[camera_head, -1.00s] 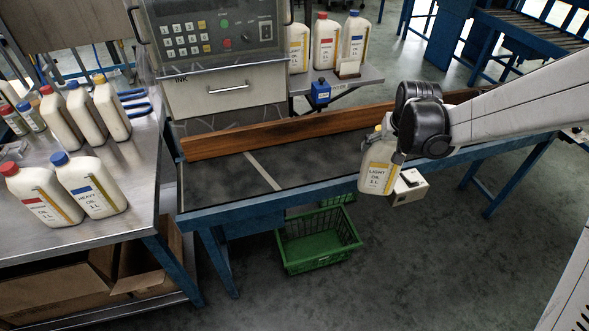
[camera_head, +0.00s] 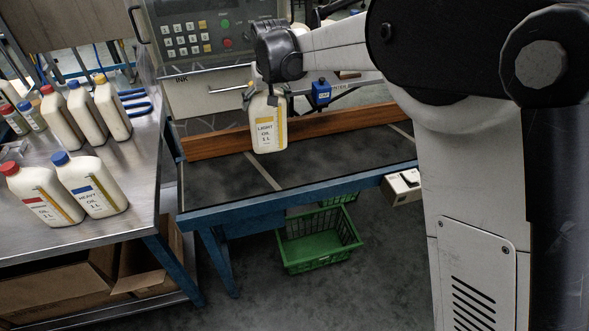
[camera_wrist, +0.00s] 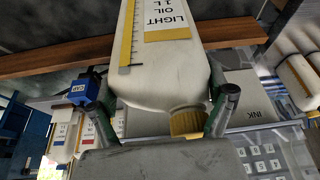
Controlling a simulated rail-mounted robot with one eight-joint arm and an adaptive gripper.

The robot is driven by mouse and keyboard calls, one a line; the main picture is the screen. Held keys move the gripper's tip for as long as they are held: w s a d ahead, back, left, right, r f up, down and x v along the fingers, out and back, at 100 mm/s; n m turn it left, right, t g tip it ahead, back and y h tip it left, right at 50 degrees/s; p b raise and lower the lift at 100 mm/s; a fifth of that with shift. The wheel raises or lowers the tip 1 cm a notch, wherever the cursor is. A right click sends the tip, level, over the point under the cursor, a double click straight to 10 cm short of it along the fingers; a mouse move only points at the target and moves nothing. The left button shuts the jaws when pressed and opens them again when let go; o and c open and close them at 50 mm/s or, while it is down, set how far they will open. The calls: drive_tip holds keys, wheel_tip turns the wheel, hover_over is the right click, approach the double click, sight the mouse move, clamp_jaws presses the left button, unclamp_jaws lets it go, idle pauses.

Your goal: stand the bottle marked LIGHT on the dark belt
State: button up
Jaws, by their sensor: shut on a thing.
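The bottle marked LIGHT OIL 1 L (camera_head: 268,130) is cream with a yellow label stripe. It hangs upright over the dark belt (camera_head: 320,160), in front of the wooden rail in the head view. My gripper (camera_head: 262,93) is shut on the bottle near its top. In the wrist view the same bottle (camera_wrist: 165,65) fills the middle, with its yellow cap (camera_wrist: 186,122) between the fingers of my gripper (camera_wrist: 170,112). The bottle's base looks above the belt, but the exact gap is hard to tell.
A wooden rail (camera_head: 218,143) runs along the belt's back edge. A steel table (camera_head: 128,160) at left holds several bottles, including HEAVY OIL (camera_head: 92,186). A green basket (camera_head: 315,243) sits below the belt. A small white box (camera_head: 402,188) is at its front edge. The belt around the bottle is clear.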

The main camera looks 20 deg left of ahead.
sight(254, 98)
drive_tip(key=a, duration=0.2)
drive_tip(key=s+a, duration=0.1)
drive_tip(key=shift+a+r, duration=0.1)
drive_tip(key=shift+r, duration=0.3)
drive_tip(key=w+d+f+p, duration=0.1)
drive_tip(key=w+d+f, duration=0.2)
drive_tip(key=d+f, duration=0.7)
drive_tip(key=shift+w+d+f, duration=0.3)
drive_tip(key=shift+d+f, duration=0.1)
drive_tip(key=shift+f, duration=0.05)
drive_tip(key=o, duration=1.7)
drive_tip(key=shift+f, duration=0.1)
drive_tip(key=v, duration=1.2)
drive_tip(key=shift+d, duration=0.2)
